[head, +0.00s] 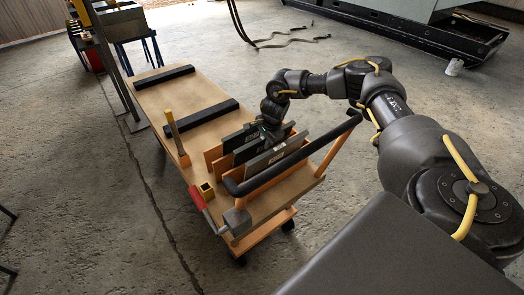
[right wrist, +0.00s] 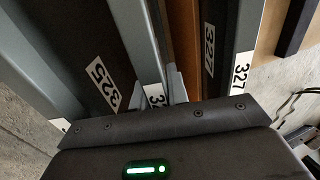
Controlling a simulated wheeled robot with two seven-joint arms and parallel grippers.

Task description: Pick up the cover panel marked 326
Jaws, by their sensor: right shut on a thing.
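Several grey cover panels stand on edge in the wooden rack of the trolley. In the right wrist view the middle panel (right wrist: 142,40) has a face label that reads 325; its edge label starts with 32, the rest hidden. My right gripper (head: 266,135) is shut on this panel's upper edge; its fingers (right wrist: 168,84) show in the right wrist view. The panel to the right (right wrist: 232,40) is marked 327. The panel to the left (right wrist: 28,60) has a label mostly hidden by my gripper. No label reading 326 is legible. My left gripper is out of view.
The orange trolley (head: 205,115) carries two black bars, an upright yellow-handled tool (head: 172,128) and a red-handled tool (head: 196,197). Its black push handle (head: 265,177) runs close in front of the panels. A bench (head: 122,22) stands behind. The floor around is mostly clear.

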